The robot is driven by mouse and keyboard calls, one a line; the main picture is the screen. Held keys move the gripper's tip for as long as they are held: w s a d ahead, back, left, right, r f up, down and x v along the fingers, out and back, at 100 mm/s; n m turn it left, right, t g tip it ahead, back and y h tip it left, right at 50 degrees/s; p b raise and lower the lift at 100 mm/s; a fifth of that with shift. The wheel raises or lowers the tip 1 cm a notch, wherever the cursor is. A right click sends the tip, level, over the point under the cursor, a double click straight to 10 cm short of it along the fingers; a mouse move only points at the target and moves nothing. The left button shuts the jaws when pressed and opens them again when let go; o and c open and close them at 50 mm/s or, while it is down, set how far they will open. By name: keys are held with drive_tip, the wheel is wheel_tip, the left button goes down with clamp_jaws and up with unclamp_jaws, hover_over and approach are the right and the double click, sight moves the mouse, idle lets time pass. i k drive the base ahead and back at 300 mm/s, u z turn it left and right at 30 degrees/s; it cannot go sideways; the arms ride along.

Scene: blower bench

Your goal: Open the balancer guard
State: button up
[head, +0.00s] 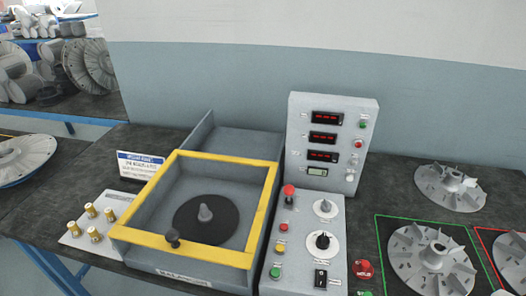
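The balancer (262,215) is a grey box on the dark bench, with its guard lying flat over the top. The guard (224,163) is a yellow rectangular frame, and I see through its middle. A dark knob (172,237) stands on the guard's front bar, left of centre. Under the guard a black round plate (215,222) with a grey cone-tipped spindle shows, with no fan wheel on it. The guard covers the box opening on all sides. A grey open section (232,141) of the housing extends behind it. My gripper is not in view.
A control panel (312,240) with knobs and buttons and an upright display (331,108) stand right of the balancer. A plate with brass weights (98,224) and a sign (140,165) are left. Fan wheels (450,187) lie right.

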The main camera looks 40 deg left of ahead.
sight(170, 242)
drive_tip(key=u, duration=1.1)
drive_tip(key=k, duration=1.45)
drive_tip(key=u, duration=0.45)
drive_tip(key=i, duration=1)
drive_tip(key=u, duration=0.05)
